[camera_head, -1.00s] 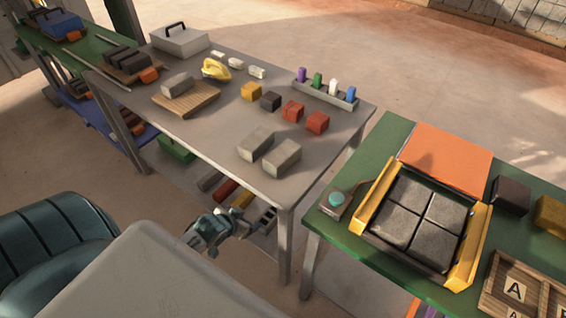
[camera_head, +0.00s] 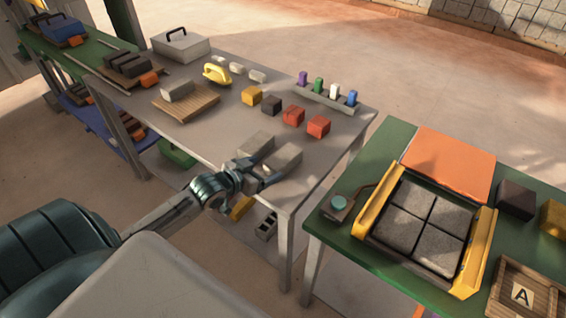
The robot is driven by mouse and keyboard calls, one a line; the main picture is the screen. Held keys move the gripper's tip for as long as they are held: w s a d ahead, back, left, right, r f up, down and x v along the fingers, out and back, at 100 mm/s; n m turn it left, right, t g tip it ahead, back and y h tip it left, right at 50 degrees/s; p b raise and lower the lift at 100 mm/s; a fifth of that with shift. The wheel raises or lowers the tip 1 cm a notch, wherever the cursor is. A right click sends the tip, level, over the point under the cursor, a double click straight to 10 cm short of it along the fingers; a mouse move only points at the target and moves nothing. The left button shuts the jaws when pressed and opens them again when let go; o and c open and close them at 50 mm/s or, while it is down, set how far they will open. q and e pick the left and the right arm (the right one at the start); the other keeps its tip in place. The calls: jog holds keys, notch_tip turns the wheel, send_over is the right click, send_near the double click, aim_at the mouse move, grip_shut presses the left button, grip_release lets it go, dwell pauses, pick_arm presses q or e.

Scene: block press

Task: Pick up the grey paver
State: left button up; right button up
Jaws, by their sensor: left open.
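Two grey pavers lie side by side near the front right of the grey table (camera_head: 225,130): a left one (camera_head: 256,143) and a right one (camera_head: 285,156). A third grey block (camera_head: 178,89) sits on a small wooden pallet (camera_head: 190,105) further left. My left gripper (camera_head: 266,168) is open at the near ends of the two pavers. Its fingers hide part of those near ends. I cannot tell whether a finger touches either paver. My right gripper is out of view.
Yellow (camera_head: 251,95), dark (camera_head: 271,105) and red blocks (camera_head: 293,116) stand behind the pavers. A rack of coloured pieces (camera_head: 325,97) is at the back right. The green table (camera_head: 395,135) at right holds the block press (camera_head: 420,225). A gap separates the tables.

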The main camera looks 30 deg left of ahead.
aim_at(280, 163)
pick_arm(q)
jog(key=x, duration=0.8)
jog(key=shift+w+d+f+p, duration=0.1)
jog(key=shift+d+f+p, duration=0.1)
jog(key=shift+f+p, duration=0.1)
jog(key=shift+c, duration=0.4)
